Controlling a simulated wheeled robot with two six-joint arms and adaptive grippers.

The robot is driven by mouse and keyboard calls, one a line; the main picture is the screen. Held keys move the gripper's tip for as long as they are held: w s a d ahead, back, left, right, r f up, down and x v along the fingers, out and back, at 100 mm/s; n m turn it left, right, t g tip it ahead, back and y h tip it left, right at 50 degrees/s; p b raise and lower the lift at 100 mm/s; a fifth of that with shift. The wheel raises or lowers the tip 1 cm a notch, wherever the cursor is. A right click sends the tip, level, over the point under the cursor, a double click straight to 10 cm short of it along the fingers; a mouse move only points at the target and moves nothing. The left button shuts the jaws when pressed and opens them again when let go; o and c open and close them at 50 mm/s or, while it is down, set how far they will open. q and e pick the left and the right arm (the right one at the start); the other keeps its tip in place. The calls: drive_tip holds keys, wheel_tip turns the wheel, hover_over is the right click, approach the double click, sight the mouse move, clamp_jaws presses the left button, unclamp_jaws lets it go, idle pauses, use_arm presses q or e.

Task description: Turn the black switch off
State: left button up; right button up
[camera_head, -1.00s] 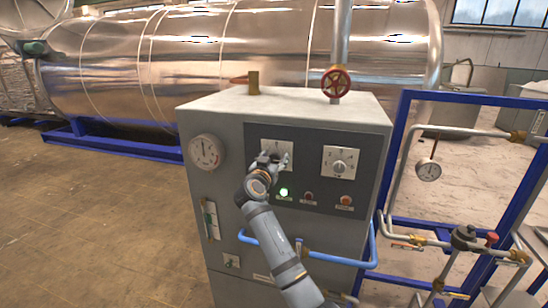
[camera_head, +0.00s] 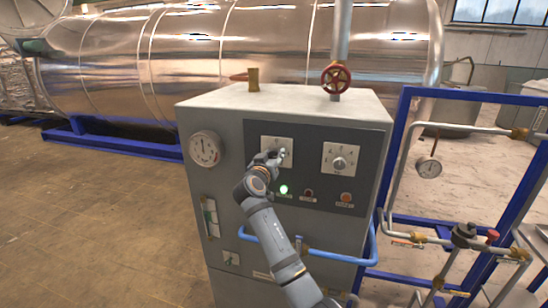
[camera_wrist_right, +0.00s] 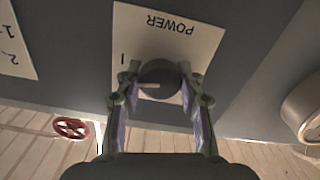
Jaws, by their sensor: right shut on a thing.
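The black switch (camera_wrist_right: 160,79) is a round knob with a pale pointer line, on a white plate marked POWER (camera_wrist_right: 176,38) that appears upside down in the right wrist view. The line points toward the picture's left, below the "I" mark. My right gripper (camera_wrist_right: 160,86) has its two fingers on either side of the knob and is shut on it. In the head view my right gripper (camera_head: 273,156) is at the white plate (camera_head: 285,143) on the dark panel and hides most of the knob. My left gripper is not in view.
The grey cabinet (camera_head: 225,105) carries a second knob plate (camera_head: 341,158), a lit green lamp (camera_head: 284,189), two other buttons and a gauge (camera_head: 205,149). A blue rail (camera_head: 325,257) crosses its front. A red valve wheel (camera_head: 335,79) stands on top.

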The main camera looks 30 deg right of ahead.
drive_tip(key=n, duration=0.3)
drive_tip(key=shift+n, duration=0.4)
drive_tip(key=n, duration=0.3)
drive_tip(key=shift+w+a+n, duration=0.1)
drive_tip(key=shift+n, duration=0.2)
drive_tip(key=n+p, duration=0.2)
drive_tip(key=n, duration=0.2)
drive_tip(key=shift+f, duration=0.1)
drive_tip(key=shift+f+n+p, duration=0.15)
drive_tip(key=shift+n+p, duration=0.85)
drive_tip(key=shift+n, duration=1.1)
drive_tip(key=o, duration=1.2)
drive_tip(key=shift+a, duration=0.1)
drive_tip(key=shift+c, duration=0.2)
